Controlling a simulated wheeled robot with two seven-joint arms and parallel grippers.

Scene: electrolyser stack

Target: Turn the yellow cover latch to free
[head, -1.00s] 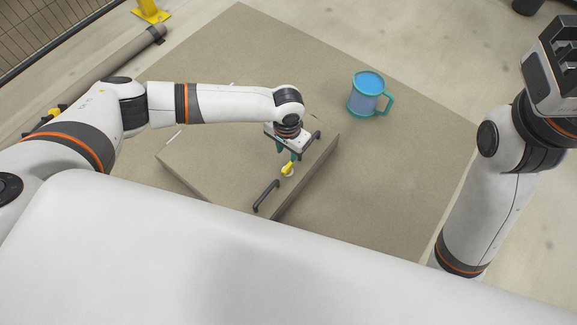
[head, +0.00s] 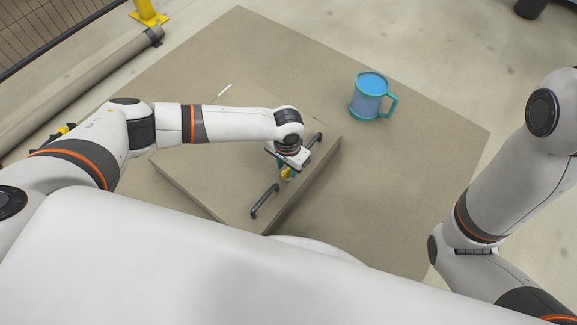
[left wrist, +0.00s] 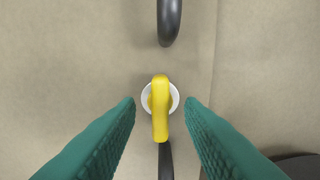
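The yellow cover latch (left wrist: 160,105) sits on a round white base (left wrist: 146,97) on top of the beige box cover (head: 215,160). In the left wrist view its handle points down the picture, in line with the two dark handles. It also shows in the head view, partly hidden under my left gripper (head: 287,168). My left gripper's teal fingers (left wrist: 160,104) are apart, one on each side of the latch, with a gap on both sides. My right gripper is out of the head view; only part of the right arm shows.
Two dark bar handles (head: 264,201) (head: 314,141) stand on the cover, one on either side of the latch. A blue mug with a teal rim and handle (head: 368,98) stands on the table (head: 420,140) to the right. The table between mug and box is clear.

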